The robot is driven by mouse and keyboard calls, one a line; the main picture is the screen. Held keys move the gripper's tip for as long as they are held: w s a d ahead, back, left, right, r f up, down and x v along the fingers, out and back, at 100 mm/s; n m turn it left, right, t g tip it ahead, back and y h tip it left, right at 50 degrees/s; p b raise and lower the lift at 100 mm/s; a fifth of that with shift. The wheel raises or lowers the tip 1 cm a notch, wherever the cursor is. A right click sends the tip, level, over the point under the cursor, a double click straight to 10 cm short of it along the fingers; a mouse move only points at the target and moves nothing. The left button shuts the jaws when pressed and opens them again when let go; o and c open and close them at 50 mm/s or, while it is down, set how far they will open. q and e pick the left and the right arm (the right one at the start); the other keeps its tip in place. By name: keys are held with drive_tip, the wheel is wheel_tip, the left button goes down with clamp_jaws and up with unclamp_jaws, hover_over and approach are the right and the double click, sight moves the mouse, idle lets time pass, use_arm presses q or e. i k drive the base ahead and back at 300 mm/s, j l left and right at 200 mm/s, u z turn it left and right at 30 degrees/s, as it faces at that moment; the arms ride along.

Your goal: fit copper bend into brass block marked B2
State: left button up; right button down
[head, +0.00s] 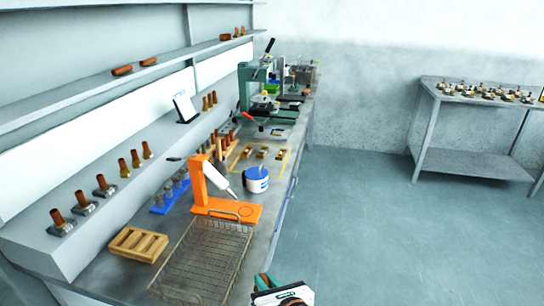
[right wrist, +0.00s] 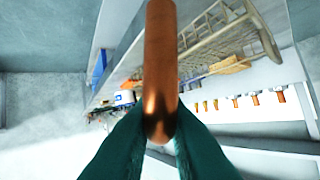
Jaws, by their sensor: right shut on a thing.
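A copper bend (right wrist: 159,65) stands between the teal fingers of my right gripper (right wrist: 160,122) in the right wrist view, which are shut on it. In the head view my right gripper (head: 282,293) is at the bottom edge, in front of the bench and right of the wire basket; little of the copper bend can be made out there. Several small brass blocks (head: 263,152) sit inside a yellow outline on the bench, well ahead of this gripper. Their markings are too small to read, so I cannot tell which is B2. My left gripper is not in view.
A wire basket (head: 245,229) lies at the near bench edge, with a wooden rack (head: 137,244) to its left. An orange stand (head: 199,190) and a white-and-blue tub (head: 257,181) stand between basket and blocks. A green press (head: 246,88) is farther back.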

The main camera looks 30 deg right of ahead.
sight(263, 153)
drive_tip(key=k+l+u, duration=0.1)
drive_tip(key=l+u, duration=0.3)
drive_tip(key=l, duration=1.3)
drive_tip(key=i+l+u, duration=0.1)
drive_tip(key=l, duration=0.25)
drive_tip(key=i+l+u, duration=0.1)
drive_tip(key=i+l, duration=0.2)
drive_tip(key=i+l+u, duration=0.1)
drive_tip(key=l, duration=0.35)
drive_tip(key=i+l+u, duration=0.1)
drive_tip(key=l, duration=0.3)
drive_tip(key=i+l+u, duration=0.1)
drive_tip(key=i+l, duration=0.15)
drive_tip(key=l, duration=0.15)
drive_tip(key=i+l, duration=0.15)
drive_tip(key=i, duration=0.2)
drive_tip(key=i+l+u, duration=0.1)
drive_tip(key=i, duration=0.2)
